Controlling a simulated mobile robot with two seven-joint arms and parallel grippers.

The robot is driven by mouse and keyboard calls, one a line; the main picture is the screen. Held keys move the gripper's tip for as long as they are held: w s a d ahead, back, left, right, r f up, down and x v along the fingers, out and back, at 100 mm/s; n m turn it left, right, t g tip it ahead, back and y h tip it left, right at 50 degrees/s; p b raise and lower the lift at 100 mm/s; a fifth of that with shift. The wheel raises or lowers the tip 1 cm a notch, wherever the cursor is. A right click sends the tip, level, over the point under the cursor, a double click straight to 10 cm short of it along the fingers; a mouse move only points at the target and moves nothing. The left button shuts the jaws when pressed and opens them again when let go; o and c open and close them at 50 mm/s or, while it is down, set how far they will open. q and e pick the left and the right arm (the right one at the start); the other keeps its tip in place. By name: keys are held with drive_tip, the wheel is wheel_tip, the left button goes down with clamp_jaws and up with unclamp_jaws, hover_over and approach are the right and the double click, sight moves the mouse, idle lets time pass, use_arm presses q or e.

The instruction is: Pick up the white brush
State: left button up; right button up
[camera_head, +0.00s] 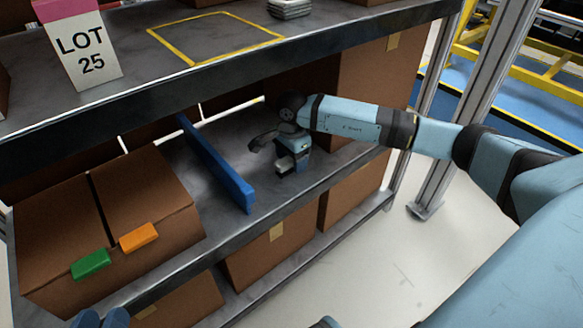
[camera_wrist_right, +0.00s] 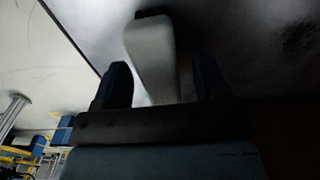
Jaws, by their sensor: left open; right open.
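The white brush (camera_wrist_right: 150,48) shows in the right wrist view as a pale, long shape with a dark end at the top. Its lower part lies between the two fingers of my right gripper (camera_wrist_right: 163,78), with a gap on each side. The right gripper is open. In the head view my right gripper (camera_head: 277,158) is low over the middle shelf, right of the blue divider; I cannot clearly tell the brush from the gripper there. My left gripper (camera_head: 101,318) shows only as blue tips at the bottom left edge, open and away from the brush.
A blue divider (camera_head: 215,165) stands on the middle shelf (camera_head: 215,215). Left of it are brown boxes (camera_head: 150,195) with green (camera_head: 90,263) and orange (camera_head: 139,237) tags. The upper shelf (camera_head: 130,95) hangs above, holding a LOT 25 sign (camera_head: 80,45). A metal post (camera_head: 465,110) rises at right.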

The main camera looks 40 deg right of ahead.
drive_tip(key=shift+f, duration=0.75)
use_arm(q)
drive_tip(key=shift+w+f, duration=0.1)
use_arm(e)
drive_tip(key=shift+r, duration=0.1)
drive_tip(key=c, duration=1)
drive_tip(key=shift+c, duration=0.2)
use_arm(q)
drive_tip(key=shift+n+t, duration=0.3)
drive_tip(key=shift+t, duration=0.6)
wheel_tip(320, 180, up, 5)
drive_tip(key=p, duration=0.3)
drive_tip(key=shift+a+f+p, duration=0.1)
drive_tip(key=shift+a+p, duration=0.05)
drive_tip(key=shift+p, duration=0.2)
use_arm(e)
wheel_tip(320, 180, up, 10)
